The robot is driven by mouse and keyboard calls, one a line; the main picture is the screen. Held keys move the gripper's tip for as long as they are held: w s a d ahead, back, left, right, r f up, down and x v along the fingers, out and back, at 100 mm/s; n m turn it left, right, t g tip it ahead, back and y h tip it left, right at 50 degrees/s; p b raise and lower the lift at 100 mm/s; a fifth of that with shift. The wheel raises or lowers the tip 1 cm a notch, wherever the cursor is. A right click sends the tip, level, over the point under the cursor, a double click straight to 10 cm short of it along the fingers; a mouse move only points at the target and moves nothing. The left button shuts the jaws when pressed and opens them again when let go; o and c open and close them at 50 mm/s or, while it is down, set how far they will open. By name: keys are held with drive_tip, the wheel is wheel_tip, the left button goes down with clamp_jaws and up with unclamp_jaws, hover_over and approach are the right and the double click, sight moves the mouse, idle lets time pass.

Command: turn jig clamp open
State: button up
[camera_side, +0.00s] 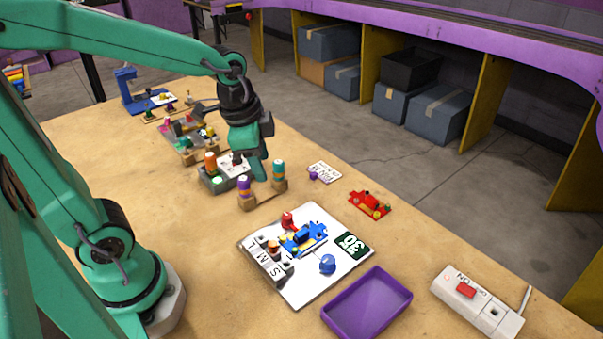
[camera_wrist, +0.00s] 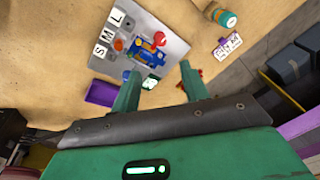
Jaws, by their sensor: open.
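The white jig plate (camera_side: 303,287) lies flat on the table with a blue toothed part (camera_side: 304,238) on it. A red piece (camera_side: 288,221), perhaps the clamp, stands beside the blue part; its turn position is too small to tell. A blue round knob (camera_side: 327,262) is near the plate's front. The wrist view shows the plate (camera_wrist: 176,47), the blue part (camera_wrist: 147,55) and a red knob (camera_wrist: 159,38). My gripper (camera_side: 258,172) is above the table, behind and left of the plate. Its fingers are apart and empty in the wrist view (camera_wrist: 157,75).
A purple tray (camera_side: 368,303) lies right of the plate, and a white switch box (camera_side: 477,304) farther right. A red toothed part (camera_side: 370,203) lies behind it. Purple-topped (camera_side: 244,188) and teal-topped (camera_side: 279,172) pegs stand close to my gripper. Bare table lies between tray and switch box.

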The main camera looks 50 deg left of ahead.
sight(286, 215)
drive_tip(key=w+f+m+g, duration=0.1)
drive_tip(key=f+m, duration=0.1)
drive_tip(key=f, duration=0.1)
drive_tip(key=w+f+m, duration=0.2)
drive_tip(key=f, duration=0.1)
drive_tip(key=w+f+m+g, duration=0.1)
drive_tip(key=w+f+m, duration=0.1)
drive_tip(key=f+m, duration=0.1)
drive_tip(key=shift+w+d+f+g, duration=0.2)
drive_tip(key=shift+w+d+g, duration=0.05)
drive_tip(key=shift+d+g, duration=0.05)
drive_tip(key=shift+f, duration=0.1)
drive_tip(key=shift+f, duration=3.8)
clamp_jaws()
